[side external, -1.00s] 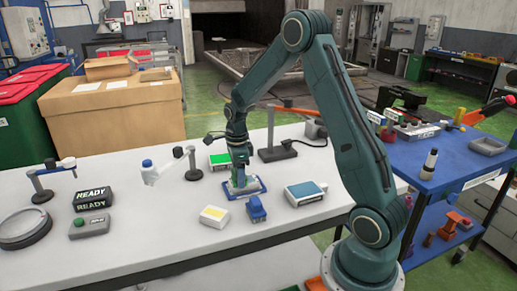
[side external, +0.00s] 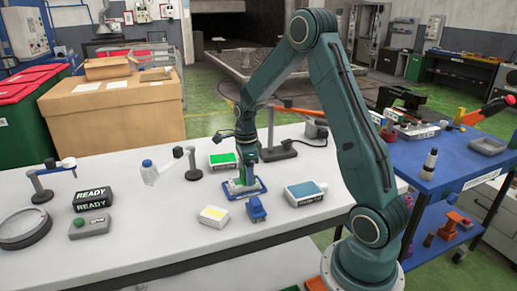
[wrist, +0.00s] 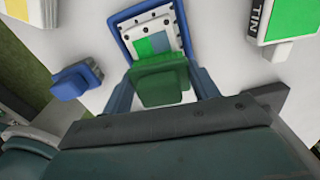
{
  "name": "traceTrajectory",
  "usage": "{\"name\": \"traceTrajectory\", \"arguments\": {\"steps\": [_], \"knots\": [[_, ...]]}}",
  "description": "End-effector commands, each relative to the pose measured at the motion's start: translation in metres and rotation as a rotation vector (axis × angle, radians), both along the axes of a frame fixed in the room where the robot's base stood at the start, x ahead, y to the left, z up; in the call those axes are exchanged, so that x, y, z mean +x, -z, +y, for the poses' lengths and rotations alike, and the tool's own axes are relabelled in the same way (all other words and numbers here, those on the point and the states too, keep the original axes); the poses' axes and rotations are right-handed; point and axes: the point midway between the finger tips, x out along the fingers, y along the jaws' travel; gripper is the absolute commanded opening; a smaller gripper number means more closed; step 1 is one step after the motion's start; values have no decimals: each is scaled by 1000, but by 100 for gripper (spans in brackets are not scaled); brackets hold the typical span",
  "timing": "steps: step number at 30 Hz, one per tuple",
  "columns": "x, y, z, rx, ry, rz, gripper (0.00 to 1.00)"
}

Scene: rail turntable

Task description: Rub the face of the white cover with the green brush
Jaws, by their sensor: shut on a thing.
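The white cover (wrist: 174,18) lies face up inside a blue frame (wrist: 124,34) on the bench. Its face shows a green patch and a blue patch side by side. In the side view the blue frame (side external: 262,187) is partly hidden by my gripper (side external: 244,180). My gripper (wrist: 163,92) is shut on the green brush (wrist: 160,78), a green block held between two blue fingers. The brush is over the near edge of the cover in the wrist view. Whether it touches the face cannot be told. A blue brush-like block (side external: 257,211) stands beside the frame.
A green-topped box (side external: 222,159), a blue-topped box (side external: 306,192) and a yellow-topped box (side external: 214,216) surround the frame. A small stand with a dark head (side external: 193,172) and a blue-capped bottle (side external: 148,172) are to the left. The bench front is mostly clear.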

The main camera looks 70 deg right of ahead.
Motion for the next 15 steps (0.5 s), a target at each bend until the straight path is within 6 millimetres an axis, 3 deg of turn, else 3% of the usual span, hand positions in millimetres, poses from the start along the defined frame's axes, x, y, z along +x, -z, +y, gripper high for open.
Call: {"name": "traceTrajectory", "arguments": {"steps": [15], "knots": [[34, 0, 34, 1, -3, -1, 38]]}}
